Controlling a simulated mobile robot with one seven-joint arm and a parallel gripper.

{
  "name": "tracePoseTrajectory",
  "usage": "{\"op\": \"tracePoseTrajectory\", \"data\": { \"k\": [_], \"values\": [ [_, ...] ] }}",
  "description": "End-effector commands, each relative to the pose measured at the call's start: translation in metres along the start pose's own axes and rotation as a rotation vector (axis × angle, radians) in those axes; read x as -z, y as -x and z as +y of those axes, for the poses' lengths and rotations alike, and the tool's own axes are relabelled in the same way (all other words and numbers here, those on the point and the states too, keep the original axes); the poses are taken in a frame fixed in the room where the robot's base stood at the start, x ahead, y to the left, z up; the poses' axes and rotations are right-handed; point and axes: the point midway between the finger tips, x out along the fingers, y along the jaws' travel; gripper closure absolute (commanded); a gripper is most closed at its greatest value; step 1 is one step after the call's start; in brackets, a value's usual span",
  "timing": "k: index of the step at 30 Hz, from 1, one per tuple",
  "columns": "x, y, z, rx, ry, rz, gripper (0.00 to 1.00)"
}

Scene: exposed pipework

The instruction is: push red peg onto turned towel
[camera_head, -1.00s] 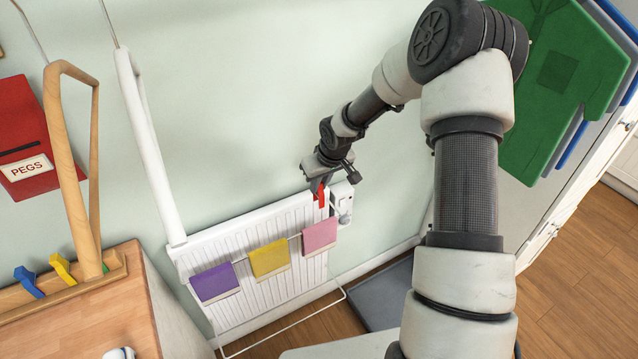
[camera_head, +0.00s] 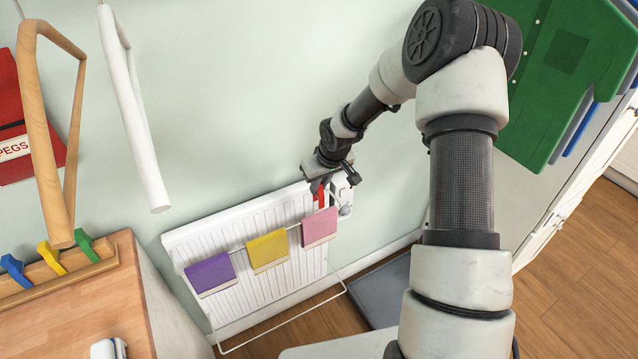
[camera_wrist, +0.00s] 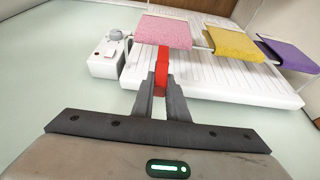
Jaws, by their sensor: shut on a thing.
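My gripper (camera_head: 318,187) is shut on the red peg (camera_wrist: 162,65), which sticks out ahead of the fingers in the wrist view. In the head view the red peg (camera_head: 322,198) shows just above the pink towel (camera_head: 319,228). In the wrist view its tip meets the near edge of the pink towel (camera_wrist: 163,32); I cannot tell whether it touches. The yellow towel (camera_head: 267,253) and purple towel (camera_head: 210,274) hang along the same rail, left of the pink one in the head view. I cannot tell which towel is turned.
A white radiator (camera_head: 240,220) stands behind the towels, with a valve (camera_wrist: 112,50) beside my gripper. A wooden bench (camera_head: 110,290) with blue, yellow and green pegs is at left. A wooden loop (camera_head: 40,140) and white loop (camera_head: 135,120) hang at left. A green garment (camera_head: 560,80) is at right.

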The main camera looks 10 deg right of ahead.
Motion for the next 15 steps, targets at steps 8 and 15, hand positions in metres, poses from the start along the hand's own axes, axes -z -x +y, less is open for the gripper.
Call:
{"op": "tracePoseTrajectory", "data": {
  "k": [8, 15],
  "values": [
    [-0.01, -0.024, 0.0, 0.0, 0.0, -0.001, 1.0],
    [-0.017, -0.039, 0.0, 0.0, 0.0, -0.001, 1.0]
  ]
}}
